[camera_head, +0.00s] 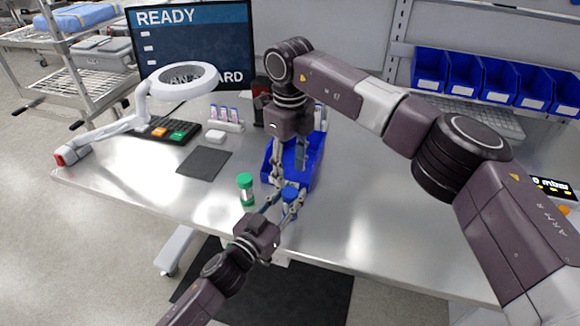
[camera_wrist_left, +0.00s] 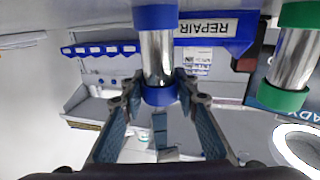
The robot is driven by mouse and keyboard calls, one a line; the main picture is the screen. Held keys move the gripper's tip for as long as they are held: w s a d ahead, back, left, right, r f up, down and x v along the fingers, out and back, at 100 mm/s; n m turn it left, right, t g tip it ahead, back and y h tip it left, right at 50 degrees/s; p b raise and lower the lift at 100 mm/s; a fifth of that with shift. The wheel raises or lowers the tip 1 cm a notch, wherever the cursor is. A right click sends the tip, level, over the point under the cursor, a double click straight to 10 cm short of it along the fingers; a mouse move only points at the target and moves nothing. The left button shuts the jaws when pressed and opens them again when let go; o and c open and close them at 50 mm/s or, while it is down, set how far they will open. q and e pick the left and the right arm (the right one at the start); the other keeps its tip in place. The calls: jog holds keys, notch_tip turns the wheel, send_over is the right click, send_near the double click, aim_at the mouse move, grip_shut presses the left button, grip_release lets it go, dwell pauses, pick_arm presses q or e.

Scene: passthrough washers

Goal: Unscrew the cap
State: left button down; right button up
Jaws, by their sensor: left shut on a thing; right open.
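A metal tube with blue ends stands upright at the table's front in the head view, its blue top (camera_head: 290,193) showing. It also shows close up in the left wrist view (camera_wrist_left: 157,52), where the picture is upside down. My left gripper (camera_head: 286,207) is shut on this tube from the front left, and its fingers (camera_wrist_left: 158,82) lie either side near the blue cap (camera_wrist_left: 158,96). My right gripper (camera_head: 290,176) points down from above, open, its fingers just over the tube's top. The fingers hide part of the tube, so contact between the right fingers and cap cannot be told.
A green-ended tube (camera_head: 246,190) stands to the left. A blue bin (camera_head: 314,168) lies just behind the grippers. A dark mat (camera_head: 204,162), a tube rack (camera_head: 226,125) and a lamp (camera_head: 180,82) are further left.

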aim_at(290, 192)
notch_tip(290, 192, down, 7)
jog(key=shift+f, duration=0.1)
dwell(0.3)
jog(key=c, duration=1.2)
jog(key=shift+w+n, duration=0.1)
jog(key=shift+n, duration=1.4)
jog(key=shift+d, duration=0.1)
jog(key=o, duration=1.3)
